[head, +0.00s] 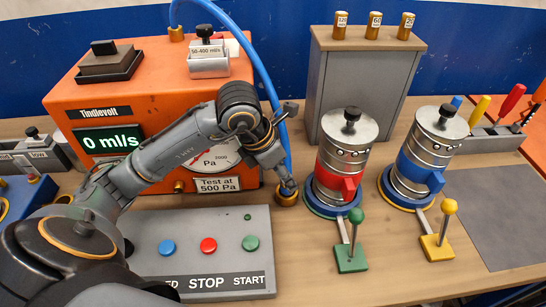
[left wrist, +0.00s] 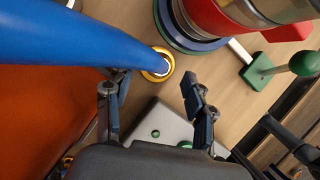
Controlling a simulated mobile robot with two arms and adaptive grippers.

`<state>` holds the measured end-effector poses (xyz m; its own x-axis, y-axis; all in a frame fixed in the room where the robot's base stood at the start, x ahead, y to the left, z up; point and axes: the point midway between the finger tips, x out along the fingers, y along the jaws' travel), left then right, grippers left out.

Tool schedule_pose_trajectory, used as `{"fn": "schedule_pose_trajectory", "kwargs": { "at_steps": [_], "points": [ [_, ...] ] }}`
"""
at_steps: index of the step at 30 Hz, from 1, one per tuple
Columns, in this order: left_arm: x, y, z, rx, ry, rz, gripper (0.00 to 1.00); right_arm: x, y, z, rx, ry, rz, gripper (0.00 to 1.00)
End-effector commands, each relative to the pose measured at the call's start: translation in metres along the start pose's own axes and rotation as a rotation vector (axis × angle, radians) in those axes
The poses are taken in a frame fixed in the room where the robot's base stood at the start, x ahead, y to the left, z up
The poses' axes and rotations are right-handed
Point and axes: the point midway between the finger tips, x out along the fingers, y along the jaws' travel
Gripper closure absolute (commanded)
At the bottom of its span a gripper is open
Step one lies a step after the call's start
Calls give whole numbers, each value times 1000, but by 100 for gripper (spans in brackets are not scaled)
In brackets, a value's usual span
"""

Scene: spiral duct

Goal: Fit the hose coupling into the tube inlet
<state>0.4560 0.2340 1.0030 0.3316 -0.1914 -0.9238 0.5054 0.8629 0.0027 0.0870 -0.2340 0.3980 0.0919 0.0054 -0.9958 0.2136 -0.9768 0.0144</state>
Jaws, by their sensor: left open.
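The blue hose (head: 268,85) arches from the top of the orange machine down to a brass hose coupling (head: 287,197) beside the red-banded steel cylinder. In the left wrist view the blue hose (left wrist: 70,40) crosses the upper left, and the gold coupling (left wrist: 158,76) sits at its end, close to the table. My left gripper (head: 284,184) is at the hose's lower end, just above the coupling. In the left wrist view its fingers (left wrist: 158,92) are spread apart, with the coupling beyond them. I cannot tell which opening is the tube inlet.
The orange machine (head: 130,95) stands behind my arm. A button panel (head: 205,222) lies in front of it. A red-banded cylinder (head: 342,160) and a blue-banded cylinder (head: 425,160) stand to the right, with green (head: 351,256) and yellow (head: 436,247) levers in front. A grey mat (head: 500,215) is bare.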

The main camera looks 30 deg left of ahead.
Motion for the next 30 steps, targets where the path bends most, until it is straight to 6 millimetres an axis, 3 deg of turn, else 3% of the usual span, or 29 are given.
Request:
{"fn": "schedule_pose_trajectory", "kwargs": {
  "at_steps": [6, 12, 30],
  "points": [
    [-48, 1, 1, 1, -5, 4, 46, 4, 0, 0, 0, 0, 0, 60],
    [-76, 0, 1, 0, -2, 2, 46, 5, 0, 1, 0, 0, 0, 60],
    [-83, 0, 0, 0, 0, 0, 46, 4, 0, 1, 1, -1, 1, 60]
  ]
}}
